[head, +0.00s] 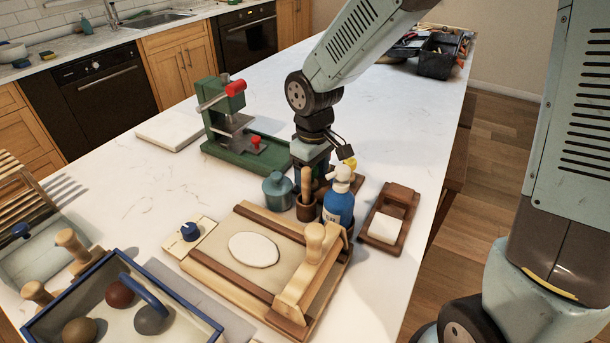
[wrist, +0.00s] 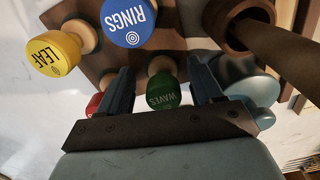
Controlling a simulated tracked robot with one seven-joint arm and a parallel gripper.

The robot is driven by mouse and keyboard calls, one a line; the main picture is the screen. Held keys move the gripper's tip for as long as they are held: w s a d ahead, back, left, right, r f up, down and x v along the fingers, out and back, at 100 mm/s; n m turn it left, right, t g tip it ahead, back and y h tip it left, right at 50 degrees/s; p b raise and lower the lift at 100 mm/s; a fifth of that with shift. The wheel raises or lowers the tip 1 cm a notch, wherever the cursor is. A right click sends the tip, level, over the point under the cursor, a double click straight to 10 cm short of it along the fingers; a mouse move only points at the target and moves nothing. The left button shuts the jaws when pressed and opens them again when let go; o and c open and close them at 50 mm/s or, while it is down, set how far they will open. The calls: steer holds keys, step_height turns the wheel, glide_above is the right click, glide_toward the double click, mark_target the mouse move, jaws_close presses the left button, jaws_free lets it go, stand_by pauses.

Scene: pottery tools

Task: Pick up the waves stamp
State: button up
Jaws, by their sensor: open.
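The waves stamp (wrist: 163,91) has a green round head marked WAVES and a light wooden handle. In the wrist view it lies between the two fingers of my gripper (wrist: 160,82), which is open, with a gap showing on each side of the stamp. In the head view my gripper (head: 312,168) points down over the stamp rack, and the green stamp is hidden there. The brown wooden rack (wrist: 95,12) also holds the blue RINGS stamp (wrist: 127,22) and the yellow LEAF stamp (wrist: 54,50). A red stamp (wrist: 94,105) is partly hidden behind the left finger.
A blue pump bottle (head: 338,207), a teal jar (head: 278,191) and a wooden tool cup (head: 306,208) stand close in front of my gripper. A green press (head: 240,150) is to the left. A slab board (head: 220,270) lies nearer.

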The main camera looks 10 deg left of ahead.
steer(key=shift+c, duration=0.2)
steer(key=c, duration=1.1)
